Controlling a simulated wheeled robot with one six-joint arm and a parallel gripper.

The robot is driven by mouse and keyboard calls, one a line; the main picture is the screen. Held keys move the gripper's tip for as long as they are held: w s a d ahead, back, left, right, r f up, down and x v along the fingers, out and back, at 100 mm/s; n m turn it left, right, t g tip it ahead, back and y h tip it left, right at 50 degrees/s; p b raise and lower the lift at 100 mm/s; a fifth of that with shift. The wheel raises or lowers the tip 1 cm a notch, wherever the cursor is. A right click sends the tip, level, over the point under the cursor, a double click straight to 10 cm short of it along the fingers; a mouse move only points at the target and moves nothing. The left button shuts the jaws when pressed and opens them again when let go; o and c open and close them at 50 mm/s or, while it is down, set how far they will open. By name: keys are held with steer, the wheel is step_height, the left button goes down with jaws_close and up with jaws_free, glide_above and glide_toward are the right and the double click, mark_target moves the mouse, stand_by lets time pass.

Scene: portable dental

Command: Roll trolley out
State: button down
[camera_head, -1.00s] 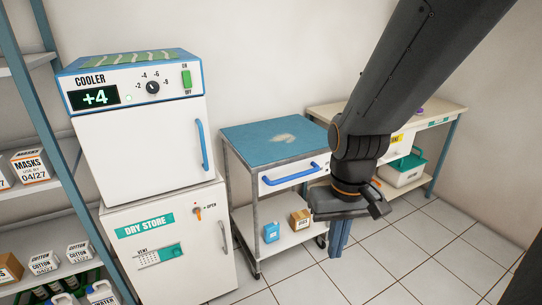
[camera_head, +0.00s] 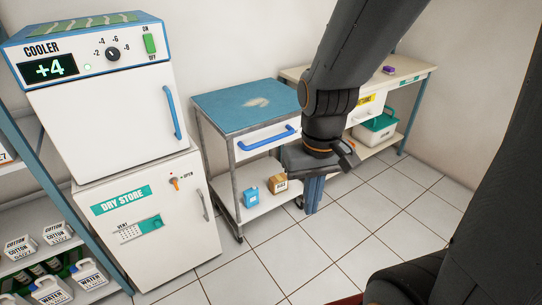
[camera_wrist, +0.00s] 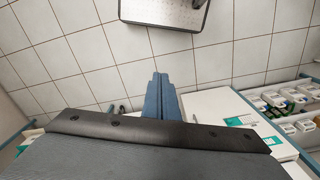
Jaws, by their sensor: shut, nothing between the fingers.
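The trolley (camera_head: 224,104) stands by the back wall in the head view, between the white cabinets and a desk. It has a blue top, a grey frame and a white drawer with a blue handle (camera_head: 268,138). A blue container (camera_head: 251,197) and a small brown box (camera_head: 278,184) stand on its lower shelf. My gripper (camera_head: 313,206) is shut and empty, its blue fingers pointing down in front of the trolley's right side, right of the handle. My forearm and wrist hide part of the right side. The shut fingers also show in the wrist view (camera_wrist: 160,80).
The cooler (camera_head: 105,115) sits on the dry store (camera_head: 150,225), close left of the trolley. A shelf rack (camera_head: 45,170) stands at far left. The desk (camera_head: 405,83) is at right, with a green-lidded box (camera_head: 375,130) below. Tiled floor (camera_head: 345,245) in front is clear.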

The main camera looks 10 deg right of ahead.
mark_target(272, 139)
steer(key=c, duration=2.5)
jaws_free()
